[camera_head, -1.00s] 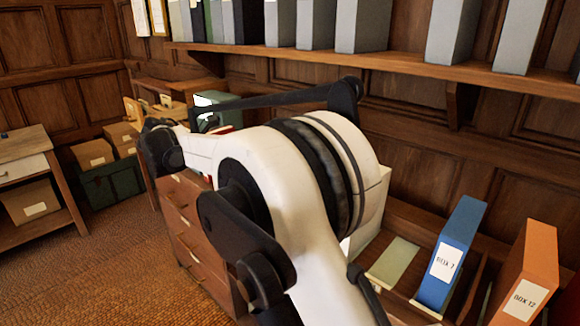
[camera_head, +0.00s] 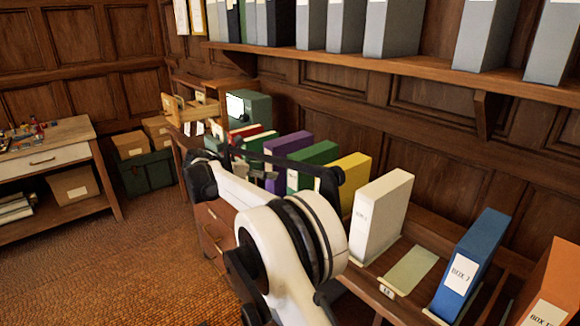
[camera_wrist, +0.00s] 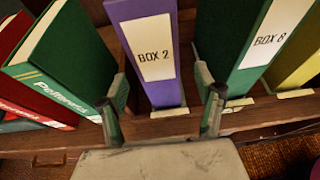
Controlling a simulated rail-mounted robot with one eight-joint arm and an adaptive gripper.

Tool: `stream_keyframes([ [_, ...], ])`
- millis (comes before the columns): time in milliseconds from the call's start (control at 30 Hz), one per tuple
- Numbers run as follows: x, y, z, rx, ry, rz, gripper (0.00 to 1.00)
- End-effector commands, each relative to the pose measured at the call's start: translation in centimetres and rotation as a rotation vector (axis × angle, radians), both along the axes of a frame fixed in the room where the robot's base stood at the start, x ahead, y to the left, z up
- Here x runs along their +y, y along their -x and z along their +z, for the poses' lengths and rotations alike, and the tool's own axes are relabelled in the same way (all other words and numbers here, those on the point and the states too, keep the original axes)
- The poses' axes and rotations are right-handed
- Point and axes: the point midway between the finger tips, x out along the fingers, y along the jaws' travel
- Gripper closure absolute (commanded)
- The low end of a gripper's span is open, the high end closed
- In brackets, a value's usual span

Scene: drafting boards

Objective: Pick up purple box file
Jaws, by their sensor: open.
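The purple box file (camera_head: 291,145) stands upright in the row of files on the wooden rack. In the wrist view the purple box file (camera_wrist: 150,80) carries a "BOX 2" label and is centred ahead of my gripper (camera_wrist: 162,115). My gripper is open, with one finger to the left of the file's lower front and one to the right. I cannot tell whether the fingers touch it. In the head view my arm hides the gripper's fingertips and the lower part of the purple file.
A green book (camera_wrist: 60,65) leans left of the purple file. A green "BOX 8" file (camera_wrist: 245,50) stands close on its right. Yellow (camera_head: 355,172), white (camera_head: 381,215), blue (camera_head: 472,262) and orange files follow rightward. A shelf (camera_head: 400,62) of grey files hangs above.

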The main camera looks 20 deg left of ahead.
Motion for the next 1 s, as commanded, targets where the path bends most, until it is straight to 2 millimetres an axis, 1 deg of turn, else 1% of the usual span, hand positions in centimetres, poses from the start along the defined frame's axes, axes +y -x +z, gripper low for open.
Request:
stream_keyframes([
  [33,-0.5,-0.8,-0.3,0.000,0.000,-0.001,0.34],
  [100,-0.9,-1.4,-0.7,0.000,0.000,-0.001,0.34],
  [367,-1.8,-2.8,-1.2,0.000,0.000,-0.001,0.34],
  [633,-3.6,-5.7,-2.3,0.000,0.000,-0.001,0.34],
  [700,-3.8,-6.1,-2.5,-0.001,-0.001,0.000,0.34],
  [900,-3.8,-6.1,-2.5,0.000,0.000,0.001,0.34],
  [933,-3.8,-6.1,-2.5,-0.001,-0.001,0.000,0.37],
  [1000,-3.8,-6.1,-2.5,-0.001,-0.001,0.000,0.46],
])
